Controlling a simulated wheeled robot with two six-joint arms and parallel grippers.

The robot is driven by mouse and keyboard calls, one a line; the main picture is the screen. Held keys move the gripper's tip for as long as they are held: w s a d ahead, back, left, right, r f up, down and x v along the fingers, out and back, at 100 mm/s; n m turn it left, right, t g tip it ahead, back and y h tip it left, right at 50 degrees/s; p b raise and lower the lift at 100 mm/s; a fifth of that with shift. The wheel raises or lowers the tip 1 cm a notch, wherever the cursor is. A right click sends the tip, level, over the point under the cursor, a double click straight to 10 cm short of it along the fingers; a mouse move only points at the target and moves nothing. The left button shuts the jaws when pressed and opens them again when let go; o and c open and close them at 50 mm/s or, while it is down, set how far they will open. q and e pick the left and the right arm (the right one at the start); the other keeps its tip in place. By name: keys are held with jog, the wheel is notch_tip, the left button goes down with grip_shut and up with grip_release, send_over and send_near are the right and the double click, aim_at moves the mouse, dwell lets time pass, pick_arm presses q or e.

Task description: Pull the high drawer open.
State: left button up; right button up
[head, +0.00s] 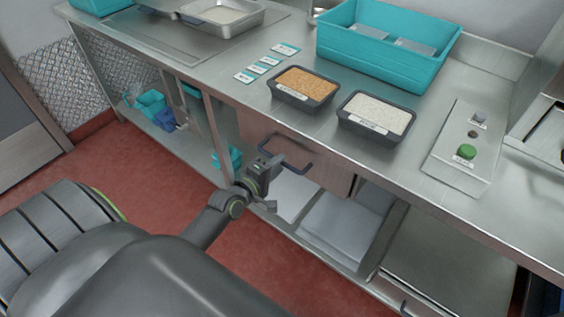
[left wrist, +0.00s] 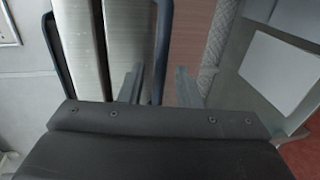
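The high drawer has a brown front (head: 336,176) just under the counter edge and looks closed. Its dark bar handle (head: 287,152) sticks out toward me. My left gripper (head: 266,181) is at the left end of this handle. In the left wrist view its two grey fingers (left wrist: 160,86) are apart, and one dark length of the handle (left wrist: 163,45) runs between them, with visible gaps. The gripper body hides part of the handle. My right gripper is not in view.
On the steel counter (head: 230,105) stand a tray of brown grains (head: 305,83), a tray of white grains (head: 378,112), a teal bin (head: 375,50) and a button panel (head: 462,150). A lower shelf (head: 165,135) holds teal and blue containers. Red floor (head: 140,195) is clear.

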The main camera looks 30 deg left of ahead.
pick_arm(q)
jog(key=shift+x, duration=1.4)
grip_shut()
